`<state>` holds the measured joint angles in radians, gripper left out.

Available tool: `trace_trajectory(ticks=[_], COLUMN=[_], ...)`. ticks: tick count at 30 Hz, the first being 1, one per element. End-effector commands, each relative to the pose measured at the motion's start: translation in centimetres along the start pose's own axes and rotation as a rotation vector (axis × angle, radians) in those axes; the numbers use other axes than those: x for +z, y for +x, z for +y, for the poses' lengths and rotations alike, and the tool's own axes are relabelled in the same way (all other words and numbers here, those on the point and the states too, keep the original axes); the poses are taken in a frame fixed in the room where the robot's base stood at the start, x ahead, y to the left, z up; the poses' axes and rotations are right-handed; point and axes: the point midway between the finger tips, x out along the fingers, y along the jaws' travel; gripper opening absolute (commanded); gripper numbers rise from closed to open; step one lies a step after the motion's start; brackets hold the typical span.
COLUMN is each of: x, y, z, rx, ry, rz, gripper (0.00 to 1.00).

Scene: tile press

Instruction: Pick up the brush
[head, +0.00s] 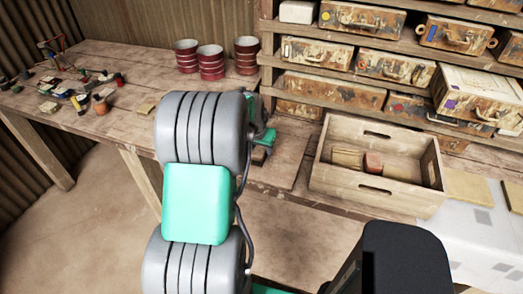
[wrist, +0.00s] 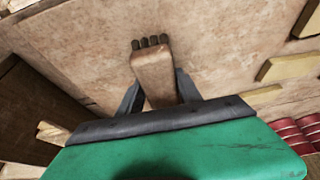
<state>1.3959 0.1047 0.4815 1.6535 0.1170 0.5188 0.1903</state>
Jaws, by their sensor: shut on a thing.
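In the wrist view the brush (wrist: 153,72) has a pale wooden body and a row of short dark bristles at its far end. My gripper (wrist: 158,90) is shut on the brush, with one dark finger on each side of it. The bristles point away from my green hand, over a stained tan surface. I cannot tell whether they touch it. In the head view my arm covers the middle of the bench, and I cannot make out the brush there.
A wooden crate (head: 330,181) with a few blocks stands right of my arm. Red stacked pots (head: 211,62) stand at the bench's back. Small tools and bottles clutter the bench's left. Shelves (head: 345,28) with worn cases rise at the back right. Open floor (head: 95,215) lies in front.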

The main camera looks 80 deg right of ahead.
Motion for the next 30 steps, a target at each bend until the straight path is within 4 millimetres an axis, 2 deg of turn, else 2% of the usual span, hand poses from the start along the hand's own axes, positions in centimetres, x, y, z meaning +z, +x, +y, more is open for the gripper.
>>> trace_trajectory(ticks=[1,8,15,20,23,25,30], x=[0.0,0.0,-0.1,-0.4,-1.1,-1.5,0.4], y=[0.0,0.0,-0.1,-0.9,-2.2,-3.8,-9.7], z=[0.0,0.0,0.0,0.0,0.0,0.0,1.1], rx=[0.000,0.000,0.000,-0.001,-0.001,-0.002,-0.002], ry=[0.000,0.000,0.000,0.000,0.000,0.000,0.002], rz=[0.000,0.000,0.000,0.002,0.005,0.007,0.010], gripper=[0.17,0.00,0.00,0.00,0.00,0.00,0.00])
